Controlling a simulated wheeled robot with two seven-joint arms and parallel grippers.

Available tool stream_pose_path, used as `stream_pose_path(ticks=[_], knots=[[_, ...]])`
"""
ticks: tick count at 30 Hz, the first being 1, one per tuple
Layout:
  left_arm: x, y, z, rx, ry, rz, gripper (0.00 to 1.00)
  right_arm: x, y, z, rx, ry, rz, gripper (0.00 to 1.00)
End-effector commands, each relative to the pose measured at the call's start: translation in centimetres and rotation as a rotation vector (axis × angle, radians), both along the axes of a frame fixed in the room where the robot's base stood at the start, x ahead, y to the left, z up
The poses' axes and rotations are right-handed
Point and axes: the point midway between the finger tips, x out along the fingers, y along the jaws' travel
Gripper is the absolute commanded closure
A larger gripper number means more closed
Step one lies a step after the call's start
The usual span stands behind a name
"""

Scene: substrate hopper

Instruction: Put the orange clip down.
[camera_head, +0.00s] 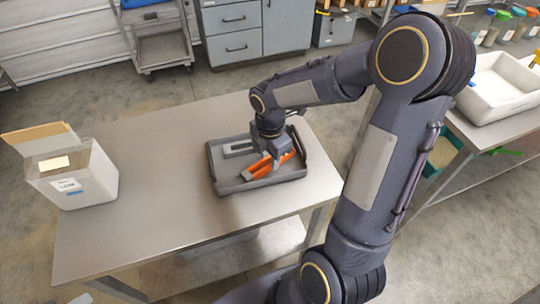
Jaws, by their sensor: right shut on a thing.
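An orange clip (262,164) is at the grey tray (226,186) on the metal table. My right gripper (270,163) points down over the tray and is shut on the orange clip. More orange shows on the right side of the gripper, and I cannot tell whether it is the same clip. The gripper covers part of the orange, and I cannot tell whether the clip touches the tray floor. My left gripper is not in view.
A white box (92,180) with an open flap and a label stands at the table's left. The metal table (150,215) is bare between box and tray. A side table on the right holds a white bin (500,88). Drawers and a cart stand behind.

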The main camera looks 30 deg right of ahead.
Motion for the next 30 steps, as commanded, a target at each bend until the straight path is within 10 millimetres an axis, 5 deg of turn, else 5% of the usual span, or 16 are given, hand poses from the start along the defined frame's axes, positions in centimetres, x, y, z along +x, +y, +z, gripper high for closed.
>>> stream_pose_path(ticks=[7,8,12,23,30], knots=[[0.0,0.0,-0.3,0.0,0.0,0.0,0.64,0.0,0.0,-0.4,0.0,0.0,0.0,0.92],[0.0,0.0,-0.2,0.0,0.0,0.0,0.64,0.0,0.0,-0.3,0.0,0.0,-0.001,0.66],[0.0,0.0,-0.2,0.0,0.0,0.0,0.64,0.0,0.0,-0.3,0.0,0.0,-0.001,0.49],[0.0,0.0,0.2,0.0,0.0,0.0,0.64,0.0,0.0,0.4,-0.001,-0.002,0.0,0.49],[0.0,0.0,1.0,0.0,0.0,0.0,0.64,0.1,0.0,4.7,-0.001,-0.007,-0.002,0.49]])
